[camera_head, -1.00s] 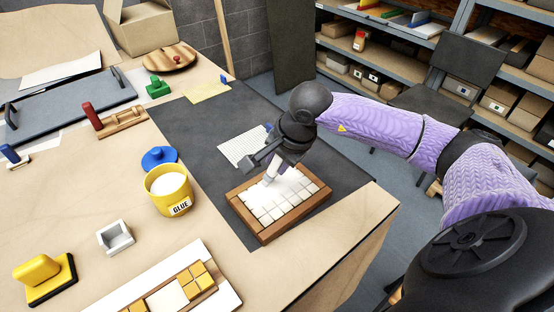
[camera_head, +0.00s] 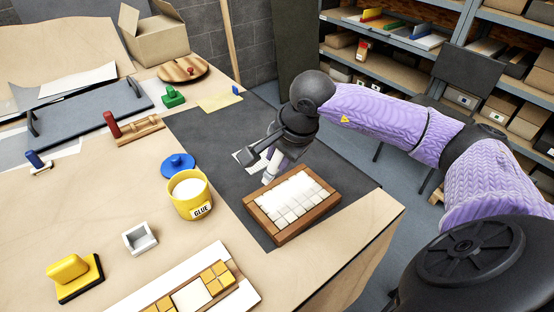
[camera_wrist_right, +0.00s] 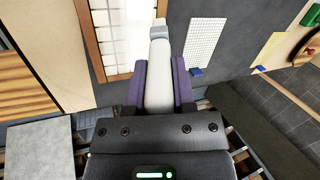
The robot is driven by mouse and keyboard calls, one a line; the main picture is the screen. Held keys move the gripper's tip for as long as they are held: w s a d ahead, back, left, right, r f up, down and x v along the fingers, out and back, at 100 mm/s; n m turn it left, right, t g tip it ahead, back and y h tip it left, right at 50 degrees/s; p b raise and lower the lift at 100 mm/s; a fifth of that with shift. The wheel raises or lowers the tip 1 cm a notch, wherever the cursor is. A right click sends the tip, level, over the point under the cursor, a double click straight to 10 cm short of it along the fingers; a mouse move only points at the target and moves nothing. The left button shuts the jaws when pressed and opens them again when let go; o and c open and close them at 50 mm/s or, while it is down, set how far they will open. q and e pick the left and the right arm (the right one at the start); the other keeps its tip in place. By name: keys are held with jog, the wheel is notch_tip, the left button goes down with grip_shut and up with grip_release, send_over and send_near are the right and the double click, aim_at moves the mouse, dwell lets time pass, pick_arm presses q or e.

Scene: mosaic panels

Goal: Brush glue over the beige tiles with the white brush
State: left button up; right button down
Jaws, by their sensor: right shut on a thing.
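The pale tiles (camera_head: 298,196) lie in rows inside a wooden frame (camera_head: 283,239) on the dark mat. They look whitish, and part of them is a bright, blended white where the gaps are hard to see. My right gripper (camera_head: 279,160) is shut on the white brush (camera_wrist_right: 158,80). The brush points down at the frame's far left edge, and its tip (camera_head: 267,178) is at or just above the rim; contact cannot be told. The wrist view shows the tiles (camera_wrist_right: 125,35) left of the brush. The yellow glue pot (camera_head: 200,208) stands open with white glue inside. My left gripper is out of view.
A blue lid (camera_head: 178,164) lies behind the pot. A white grid sheet (camera_wrist_right: 203,42) and small blue piece (camera_wrist_right: 196,72) are beside the frame. A small white holder (camera_head: 140,239), yellow-handled block (camera_head: 72,271) and tray with yellow tiles (camera_head: 165,303) stand at the front left.

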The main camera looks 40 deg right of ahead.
jog(key=shift+r+p, duration=0.65)
jog(key=shift+r, duration=0.6)
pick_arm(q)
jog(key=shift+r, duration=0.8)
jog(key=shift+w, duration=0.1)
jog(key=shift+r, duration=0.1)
pick_arm(e)
jog(key=shift+a, duration=0.1)
